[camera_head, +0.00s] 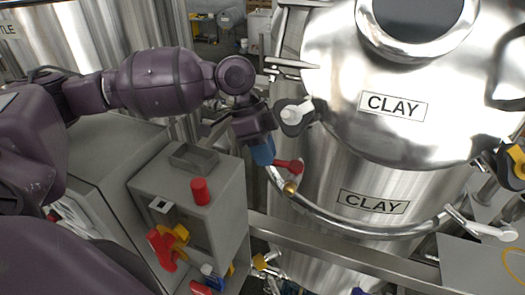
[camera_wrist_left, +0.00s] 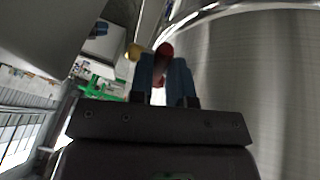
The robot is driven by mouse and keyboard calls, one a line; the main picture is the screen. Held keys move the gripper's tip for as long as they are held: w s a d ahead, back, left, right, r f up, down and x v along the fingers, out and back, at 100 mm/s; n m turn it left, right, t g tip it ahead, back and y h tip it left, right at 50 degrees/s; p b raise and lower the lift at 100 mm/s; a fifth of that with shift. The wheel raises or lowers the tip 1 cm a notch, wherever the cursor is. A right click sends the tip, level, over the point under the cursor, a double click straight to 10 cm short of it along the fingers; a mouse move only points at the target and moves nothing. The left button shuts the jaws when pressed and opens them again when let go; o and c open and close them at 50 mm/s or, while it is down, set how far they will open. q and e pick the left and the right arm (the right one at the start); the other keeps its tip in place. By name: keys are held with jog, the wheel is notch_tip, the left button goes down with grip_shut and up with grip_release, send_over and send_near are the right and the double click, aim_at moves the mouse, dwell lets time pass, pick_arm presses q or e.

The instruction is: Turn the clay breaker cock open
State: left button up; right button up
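A large steel tank (camera_head: 345,175) carries two CLAY labels. A cock with a short red handle (camera_head: 290,166) and a brass part (camera_head: 290,187) sits low at its left side. My left gripper (camera_head: 263,152), with blue fingers, reaches down to the handle. In the left wrist view the red handle (camera_wrist_left: 163,50) lies between the fingertips (camera_wrist_left: 162,72) and seems to fill the gap. The brass part (camera_wrist_left: 134,52) shows just left of it. The fingers hide part of the handle. My right gripper is not in view.
A grey box (camera_head: 185,190) with a red knob (camera_head: 200,191) and a yellow-and-red handle (camera_head: 168,245) stands left of the cock. A curved steel pipe (camera_head: 370,228) and a steel rail (camera_head: 340,262) cross in front of the tank.

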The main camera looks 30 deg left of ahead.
pick_arm(q)
jog(key=o, duration=0.4)
jog(key=v, duration=1.1)
jog(key=shift+b, duration=0.35)
